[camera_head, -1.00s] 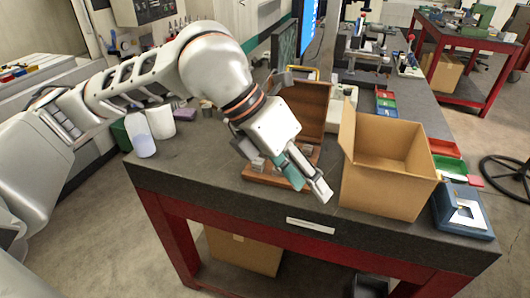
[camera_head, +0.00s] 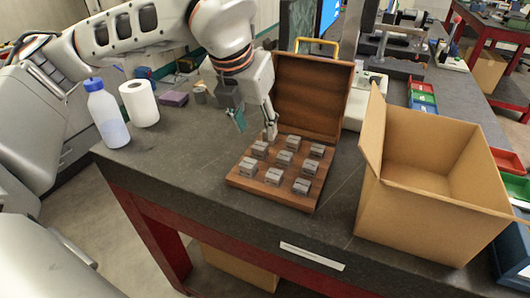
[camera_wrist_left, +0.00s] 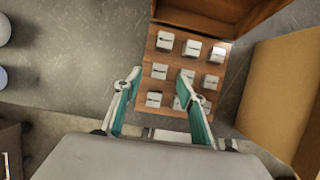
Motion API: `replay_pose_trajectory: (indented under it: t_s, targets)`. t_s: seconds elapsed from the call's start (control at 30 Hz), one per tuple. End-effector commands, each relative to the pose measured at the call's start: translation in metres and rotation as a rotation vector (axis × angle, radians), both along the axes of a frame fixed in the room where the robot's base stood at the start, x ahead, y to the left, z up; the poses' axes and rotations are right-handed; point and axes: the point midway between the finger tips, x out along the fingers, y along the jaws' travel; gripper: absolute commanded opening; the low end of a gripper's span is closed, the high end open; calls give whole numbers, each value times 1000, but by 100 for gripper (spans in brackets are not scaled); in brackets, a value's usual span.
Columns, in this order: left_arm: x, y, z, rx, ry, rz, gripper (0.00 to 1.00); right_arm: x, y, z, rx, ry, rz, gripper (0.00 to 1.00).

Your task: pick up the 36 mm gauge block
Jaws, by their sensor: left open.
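Several grey metal gauge blocks sit in rows in an open wooden case (camera_head: 240,184) on the dark bench. Their size markings are too small to read, so I cannot tell which is the 36 mm one. One block (camera_head: 274,176) is in the front half of the case, and another (camera_head: 301,186) is at its front right corner. My left gripper (camera_head: 256,128) is open and empty above the case's back left edge. In the left wrist view its fingers (camera_wrist_left: 157,100) stand apart over the case, with blocks below and beyond them. My right gripper is not in view.
The case's raised lid (camera_head: 312,95) stands behind the blocks. An open cardboard box (camera_head: 410,215) is close on the right. The bench between is clear.

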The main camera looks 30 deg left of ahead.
Motion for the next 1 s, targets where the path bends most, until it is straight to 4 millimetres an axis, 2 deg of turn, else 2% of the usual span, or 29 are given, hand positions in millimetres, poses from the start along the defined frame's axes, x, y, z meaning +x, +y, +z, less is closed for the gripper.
replay_pose_trajectory:
  t_s: [0.27, 0.5, 0.63, 0.87, 1.0]
  targets:
    - [8, 0, -26, 0, 2, -1, 40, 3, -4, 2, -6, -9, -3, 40]
    - [17, 1, -60, 0, 4, 0, 40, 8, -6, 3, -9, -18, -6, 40]
    - [21, 1, -67, 0, 1, 0, 40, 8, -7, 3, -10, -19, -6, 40]
    - [22, 1, -67, -1, 0, -1, 40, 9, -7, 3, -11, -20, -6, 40]
    - [21, 1, -67, -1, 0, -1, 4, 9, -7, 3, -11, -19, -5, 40]
